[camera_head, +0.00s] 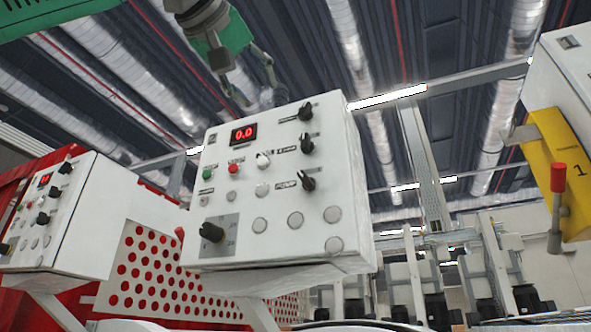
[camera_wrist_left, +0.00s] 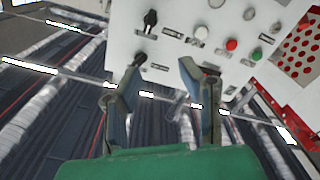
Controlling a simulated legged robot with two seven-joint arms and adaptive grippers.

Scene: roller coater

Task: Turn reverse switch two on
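A white control box (camera_head: 270,185) with a red display reading 0.0 stands in the middle of the head view. Its right column has three black rotary switches: upper (camera_head: 305,111), middle (camera_head: 307,144) and lower (camera_head: 307,182). Their labels are too small to read surely, so I cannot tell which is reverse switch two. My left gripper (camera_head: 258,96) hangs at the box's top edge, above the display. In the left wrist view its two fingers (camera_wrist_left: 158,70) are spread apart and empty, close to the panel, with two black switches (camera_wrist_left: 150,20) (camera_wrist_left: 140,60) at left. My right gripper is not in view.
The panel also has a green button (camera_head: 208,174), a red button (camera_head: 233,169), a white knob (camera_head: 263,159) and a large black-yellow knob (camera_head: 212,232). A similar box (camera_head: 65,215) stands at left. A red-handled lever (camera_head: 557,205) on a yellow plate is at right.

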